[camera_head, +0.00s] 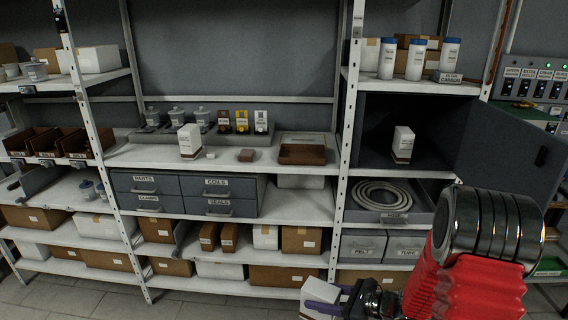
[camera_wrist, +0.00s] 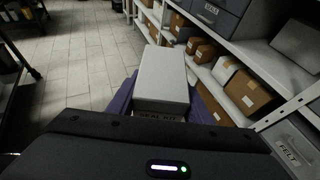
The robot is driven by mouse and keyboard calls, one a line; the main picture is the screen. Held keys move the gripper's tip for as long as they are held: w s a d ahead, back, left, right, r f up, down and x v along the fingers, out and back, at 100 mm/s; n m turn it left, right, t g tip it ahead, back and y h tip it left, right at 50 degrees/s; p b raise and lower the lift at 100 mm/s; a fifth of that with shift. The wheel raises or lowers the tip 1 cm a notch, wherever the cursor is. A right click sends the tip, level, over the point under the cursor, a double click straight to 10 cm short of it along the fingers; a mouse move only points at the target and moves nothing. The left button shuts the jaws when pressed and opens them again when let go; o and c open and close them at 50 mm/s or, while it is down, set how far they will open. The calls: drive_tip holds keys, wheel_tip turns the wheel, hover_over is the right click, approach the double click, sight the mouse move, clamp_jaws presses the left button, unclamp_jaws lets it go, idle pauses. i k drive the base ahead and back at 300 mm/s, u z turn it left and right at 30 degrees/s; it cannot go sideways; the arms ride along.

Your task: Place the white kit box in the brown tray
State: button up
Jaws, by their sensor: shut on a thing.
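My gripper (camera_head: 322,302) is low in front of the shelves, shut on a white kit box (camera_head: 313,291). In the wrist view the white kit box (camera_wrist: 162,75) sits between the purple fingers (camera_wrist: 163,103). Its lettering, partly hidden, seems to read "SEAL KIT". The brown tray (camera_head: 302,161) lies on the middle shelf, right of centre, above and behind my gripper. It looks empty and shows only in the head view.
Left of the tray on that shelf are a small brown block (camera_head: 247,155) and an upright white box (camera_head: 190,141). A grey cabinet (camera_head: 375,118) with its door (camera_head: 512,150) open stands to the right. Grey drawers (camera_head: 220,196) sit under the shelf.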

sight(302, 154)
drive_tip(key=u, duration=1.05)
drive_tip(key=i, duration=1.3)
drive_tip(key=z, duration=0.75)
